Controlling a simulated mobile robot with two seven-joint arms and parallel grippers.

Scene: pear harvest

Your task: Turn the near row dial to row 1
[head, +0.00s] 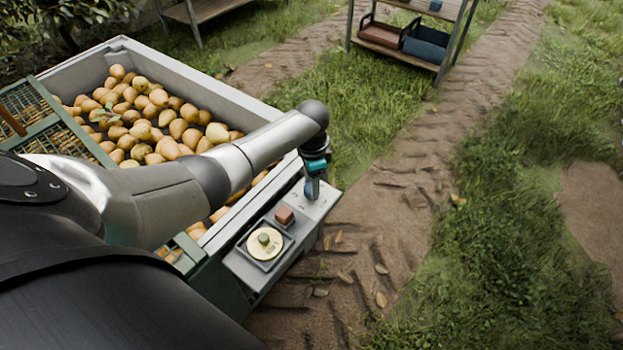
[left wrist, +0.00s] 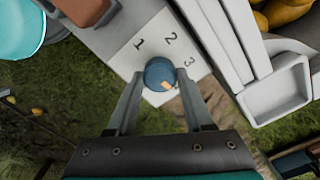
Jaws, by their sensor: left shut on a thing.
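The row dial is a round blue knob (left wrist: 160,73) on a pale plate (left wrist: 125,58) marked 1, 2 and 3. In the left wrist view, the numbers lie above and to the right of the knob. A small orange mark is on the knob's lower right side, away from the numbers. My left gripper (left wrist: 160,80) is shut on the knob, one finger at each side. In the head view, my left gripper (head: 312,184) points down onto the far end of the control panel (head: 318,205), largely covering the dial. My right gripper is out of view.
On the same panel are a red-brown block (head: 284,215) and a cream disc with a green knob (head: 264,243). A grey bin (head: 185,57) full of pears stands beside it. A shelf with crates (head: 410,46) stands at the back. Grass and a dirt track lie to the right.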

